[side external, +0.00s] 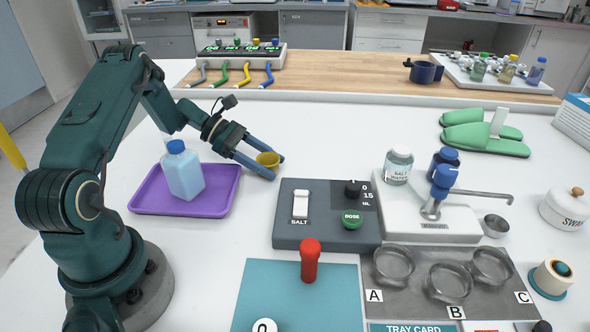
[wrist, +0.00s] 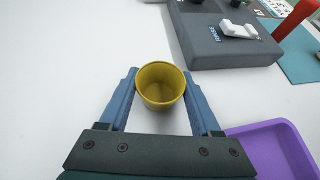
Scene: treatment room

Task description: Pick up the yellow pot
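The yellow pot (side external: 267,158) is a small open cup, upright on the white table to the left of the grey salt box. It also shows in the wrist view (wrist: 160,84), empty inside, with its rim towards the camera. My gripper (side external: 276,168) reaches low over the table with its two blue fingers on either side of the pot. In the wrist view my gripper (wrist: 160,74) looks open, with narrow gaps beside the pot's tapering wall. The pot's lower part is partly hidden behind the near finger in the side view.
A purple tray (side external: 150,208) with a blue-capped bottle (side external: 182,172) lies left of the pot, near my arm. The grey salt box (side external: 290,236) with switch and knob stands close to the right. The table behind the pot is mostly clear.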

